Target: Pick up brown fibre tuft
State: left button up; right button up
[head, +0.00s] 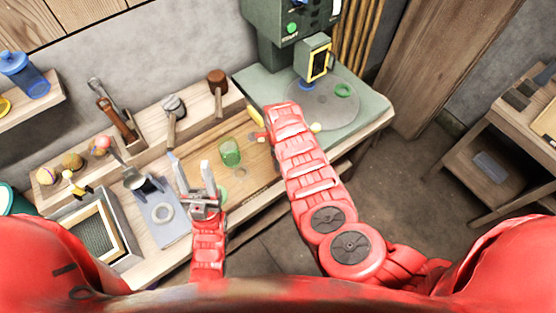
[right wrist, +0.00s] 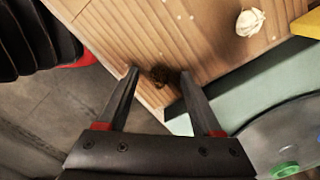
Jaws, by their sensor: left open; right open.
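The brown fibre tuft (right wrist: 160,75) is a small dark clump on the wooden board (right wrist: 140,35), near the board's corner, in the right wrist view. My right gripper (right wrist: 158,73) is open, and the tuft shows between its two fingertips; whether they touch it I cannot tell. In the head view my right arm hides the tuft. My left gripper (head: 196,176) is open and empty, above the bench to the left of the green cup (head: 230,152).
A white crumpled lump (right wrist: 250,22) lies on the board. A green machine with a round grey plate (head: 315,108) and a green ring (head: 343,90) stands to the right. A grey ring (head: 163,213) and a framed mesh (head: 100,236) are at the left.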

grip_shut()
dwell(0.3)
jog(key=shift+r, duration=0.2)
dwell(0.4)
jog(key=shift+r, duration=0.4)
notch_tip(320, 180, up, 2)
jog(key=shift+s+d+r, duration=0.1)
jog(key=shift+s+r, duration=0.05)
jog(key=shift+r, duration=0.05)
jog(key=s+d+p, duration=0.1)
jog(key=s, duration=0.6)
jog(key=s+d+r+p, duration=0.1)
jog(key=s+d, duration=0.1)
jog(key=s, duration=0.6)
jog(key=shift+d+r, duration=0.25)
jog(key=shift+d, duration=0.05)
